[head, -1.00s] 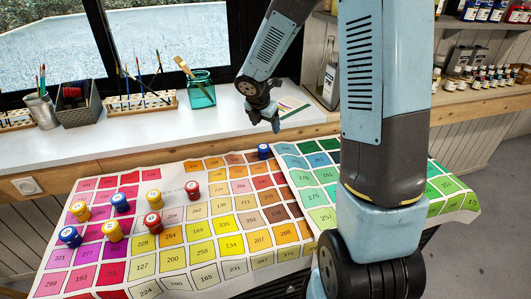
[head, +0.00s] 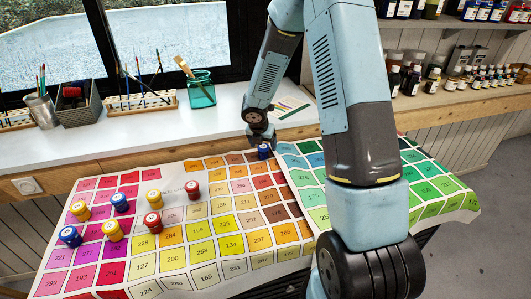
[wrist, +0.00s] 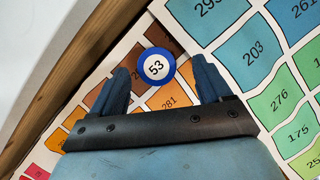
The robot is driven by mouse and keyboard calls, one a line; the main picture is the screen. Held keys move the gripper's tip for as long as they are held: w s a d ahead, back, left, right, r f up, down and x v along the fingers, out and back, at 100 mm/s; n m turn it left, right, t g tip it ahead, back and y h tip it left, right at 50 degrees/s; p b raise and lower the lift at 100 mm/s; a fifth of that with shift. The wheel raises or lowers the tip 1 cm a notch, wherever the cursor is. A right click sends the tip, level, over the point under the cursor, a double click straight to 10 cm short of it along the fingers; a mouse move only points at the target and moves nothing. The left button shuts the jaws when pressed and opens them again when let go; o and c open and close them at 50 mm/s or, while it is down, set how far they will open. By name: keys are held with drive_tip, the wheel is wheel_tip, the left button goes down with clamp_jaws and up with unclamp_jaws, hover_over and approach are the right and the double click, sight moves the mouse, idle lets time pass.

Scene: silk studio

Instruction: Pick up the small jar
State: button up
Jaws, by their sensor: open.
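A small blue jar with a white lid (head: 264,151) stands alone near the back edge of the colour chart. In the wrist view its round lid (wrist: 156,67) reads 53 and has a blue rim. My gripper (head: 259,139) is just above and behind it in the head view. In the wrist view my gripper's two fingers (wrist: 160,85) are spread apart, with the jar between and slightly beyond their tips. A clear gap shows on both sides of the jar, and nothing is held.
Several red, yellow and blue jars (head: 112,230) stand on the left of the colour chart (head: 200,277). A white windowsill (head: 150,130) behind holds a teal glass jar with a brush (head: 201,92), a dark basket (head: 80,106) and brush racks. The chart around the small jar is clear.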

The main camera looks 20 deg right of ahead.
sight(263, 146)
drive_tip(key=shift+x, duration=2.65)
drive_tip(key=shift+w+a, duration=0.1)
drive_tip(key=shift+a, duration=0.1)
drive_tip(key=shift+c, duration=0.2)
drive_tip(key=c, duration=1)
